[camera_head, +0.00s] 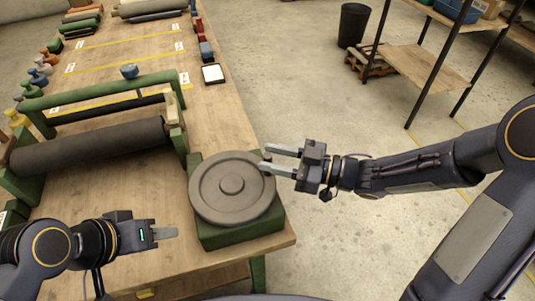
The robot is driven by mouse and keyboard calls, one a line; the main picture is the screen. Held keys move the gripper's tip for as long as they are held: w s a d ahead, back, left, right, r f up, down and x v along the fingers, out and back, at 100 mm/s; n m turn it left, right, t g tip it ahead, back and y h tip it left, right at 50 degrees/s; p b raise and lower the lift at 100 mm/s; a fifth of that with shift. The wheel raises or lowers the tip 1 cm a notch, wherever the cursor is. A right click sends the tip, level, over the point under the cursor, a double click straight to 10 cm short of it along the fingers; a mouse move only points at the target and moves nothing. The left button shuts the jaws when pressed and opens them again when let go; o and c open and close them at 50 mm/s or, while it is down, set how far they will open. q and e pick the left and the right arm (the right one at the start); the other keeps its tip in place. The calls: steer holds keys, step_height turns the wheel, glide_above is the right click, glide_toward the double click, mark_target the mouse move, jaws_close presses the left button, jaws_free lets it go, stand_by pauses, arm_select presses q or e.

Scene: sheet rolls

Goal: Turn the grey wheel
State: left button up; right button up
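The grey wheel (212,196) is a round disc with a raised rim and a central hub. It lies flat on a green block (245,230) at the table's front right corner. My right gripper (266,157) is open at the wheel's upper right edge, fingers pointing left. Its lower fingertip overlaps the rim in the picture; I cannot tell whether they touch. Nothing shows between its fingers. My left gripper (174,232) is left of the wheel, pointing right, apart from it. Only one finger shows clearly, so its opening is unclear.
A dark roller (90,146) in a green frame stands on the wooden table (150,195) left of the wheel. Floor is clear to the right, with a shelf (425,65) and black bin (353,25) beyond.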

steer(key=shift+x, duration=0.85)
jaws_close()
